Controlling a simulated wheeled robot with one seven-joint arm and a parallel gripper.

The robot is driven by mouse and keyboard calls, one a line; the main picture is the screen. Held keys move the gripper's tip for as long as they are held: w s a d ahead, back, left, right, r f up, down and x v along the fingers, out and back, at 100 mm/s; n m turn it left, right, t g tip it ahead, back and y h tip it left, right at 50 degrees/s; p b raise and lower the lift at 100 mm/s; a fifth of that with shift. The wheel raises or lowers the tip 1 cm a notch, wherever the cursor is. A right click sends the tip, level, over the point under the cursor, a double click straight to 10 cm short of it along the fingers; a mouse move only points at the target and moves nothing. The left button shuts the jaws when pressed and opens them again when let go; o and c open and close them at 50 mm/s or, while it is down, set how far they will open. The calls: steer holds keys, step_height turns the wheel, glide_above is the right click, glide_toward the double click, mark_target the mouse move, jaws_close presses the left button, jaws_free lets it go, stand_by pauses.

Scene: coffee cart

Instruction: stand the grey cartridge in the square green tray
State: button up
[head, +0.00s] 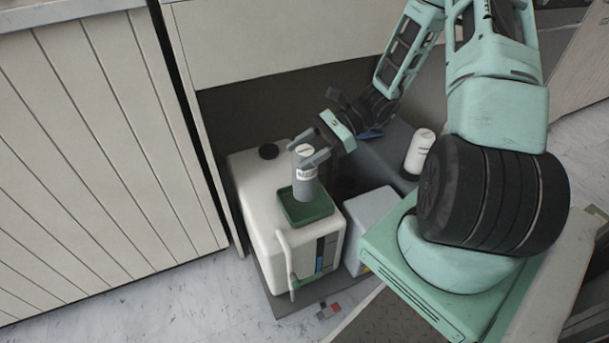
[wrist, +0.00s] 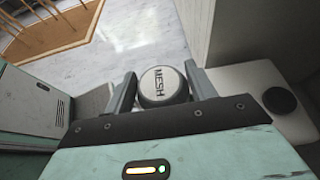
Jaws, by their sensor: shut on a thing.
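The grey cartridge (head: 305,183) has a pale cap and a label band. It is upright in my gripper (head: 311,160), which is shut around its upper part. The square green tray (head: 306,211) sits on top of the white machine, directly below the cartridge. The cartridge's lower end is over the tray's middle; I cannot tell whether it touches the tray floor. In the wrist view the cartridge's round cap (wrist: 164,86), marked MESH, shows between the two fingers of my gripper (wrist: 164,88). The tray is hidden in that view.
The white machine (head: 262,190) has a black knob (head: 268,151) on top and a handle (head: 289,262) at its front. A white canister (head: 419,151) stands to the right. A grey box (head: 371,215) is beside the machine. A panelled wall (head: 95,150) is at left.

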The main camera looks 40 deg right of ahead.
mark_target(305, 174)
steer(key=shift+f+b, duration=0.8)
steer(key=shift+f, duration=1.45)
steer(key=o, duration=1.5)
steer(key=shift+o, duration=0.2)
